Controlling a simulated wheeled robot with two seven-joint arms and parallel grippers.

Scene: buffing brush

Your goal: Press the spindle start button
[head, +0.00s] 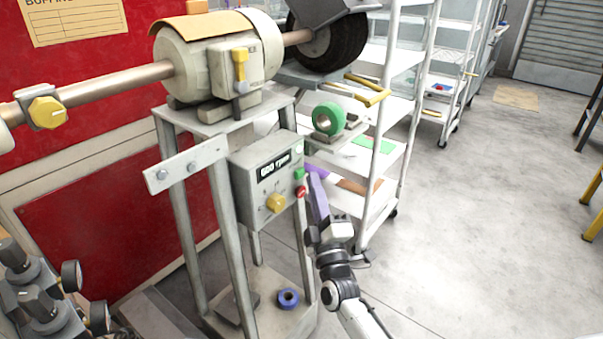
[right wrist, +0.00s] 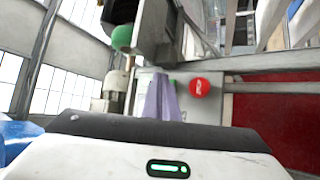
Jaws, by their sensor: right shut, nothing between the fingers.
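The spindle control box (head: 262,180) is grey, with a speed display and a yellow knob (head: 276,203). A green button (head: 299,174) sits on its right edge, above a red button (head: 301,191). My right gripper (head: 315,184) is shut and empty, its purple fingers pointing up just right of the buttons. In the right wrist view the fingers (right wrist: 163,98) point toward the box, left of the red button (right wrist: 200,87). They partly hide the green button (right wrist: 172,82). I cannot tell whether they touch it. My left gripper is not in view.
The buffing motor (head: 215,60) stands on a metal frame above the box. A green tape roll (head: 328,119) sits on a bracket to the right. A white shelf rack (head: 405,100) stands behind my right arm.

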